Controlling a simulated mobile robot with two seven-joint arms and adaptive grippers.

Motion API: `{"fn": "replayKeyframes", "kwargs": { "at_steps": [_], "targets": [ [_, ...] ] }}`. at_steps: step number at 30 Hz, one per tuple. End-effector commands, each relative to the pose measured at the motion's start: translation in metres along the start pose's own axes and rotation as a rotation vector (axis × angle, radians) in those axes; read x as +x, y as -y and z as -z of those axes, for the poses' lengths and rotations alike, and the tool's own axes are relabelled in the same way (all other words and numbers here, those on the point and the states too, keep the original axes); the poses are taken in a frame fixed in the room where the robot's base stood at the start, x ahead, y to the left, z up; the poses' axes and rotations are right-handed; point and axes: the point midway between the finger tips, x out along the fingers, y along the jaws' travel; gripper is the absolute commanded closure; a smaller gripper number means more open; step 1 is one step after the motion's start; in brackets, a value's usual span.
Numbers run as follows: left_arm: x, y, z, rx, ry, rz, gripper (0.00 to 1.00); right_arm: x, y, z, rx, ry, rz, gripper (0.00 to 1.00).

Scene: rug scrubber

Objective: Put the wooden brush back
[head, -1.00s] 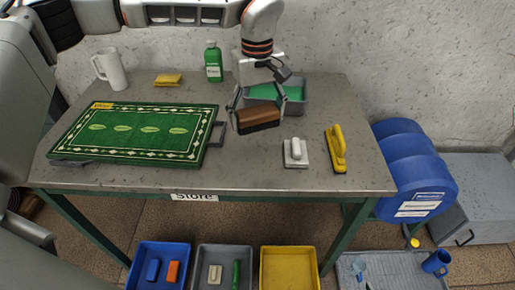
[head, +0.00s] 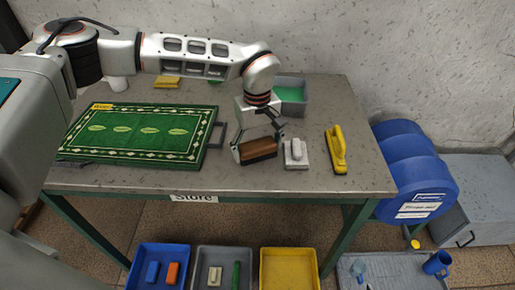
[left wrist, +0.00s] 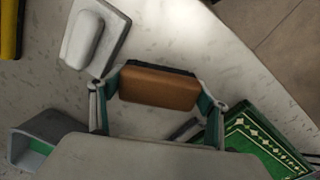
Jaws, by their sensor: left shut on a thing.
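The wooden brush (head: 258,148), a brown block with a dark lower part, is between the fingers of my left gripper (head: 257,146). The gripper is shut on its two ends. In the left wrist view the brush (left wrist: 160,88) spans between both fingers. It is low over the table, or touching it; I cannot tell which. It is between the green rug (head: 140,133) on the left and a white-grey handled block (head: 296,154) close on the right. My right gripper is not in view.
A yellow handled brush (head: 336,150) lies farther right on the table (head: 225,180). A grey tub with green inside (head: 291,95) stands behind the gripper. A yellow sponge (head: 167,82) is at the back. Blue (head: 158,262), grey (head: 222,265) and yellow (head: 288,268) trays are below.

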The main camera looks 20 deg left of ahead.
Motion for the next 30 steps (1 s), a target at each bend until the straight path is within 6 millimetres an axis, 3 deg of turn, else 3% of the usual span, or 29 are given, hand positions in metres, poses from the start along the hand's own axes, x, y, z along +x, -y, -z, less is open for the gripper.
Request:
{"fn": "replayKeyframes", "kwargs": {
  "at_steps": [5,6,7,19,30],
  "targets": [
    [0.002,0.0,0.0,0.0,0.001,0.0,0.61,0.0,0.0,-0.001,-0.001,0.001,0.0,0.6],
    [0.003,0.0,0.0,0.0,0.001,0.001,0.22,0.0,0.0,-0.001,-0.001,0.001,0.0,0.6],
    [0.002,0.0,0.0,0.0,0.0,0.001,0.18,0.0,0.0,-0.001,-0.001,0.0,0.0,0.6],
    [-0.006,0.0,0.0,0.0,-0.001,-0.001,0.18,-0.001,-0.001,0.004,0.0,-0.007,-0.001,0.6],
    [-0.077,0.0,0.001,0.0,-0.002,-0.002,0.18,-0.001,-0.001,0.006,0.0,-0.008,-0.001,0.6]
  ]
}}
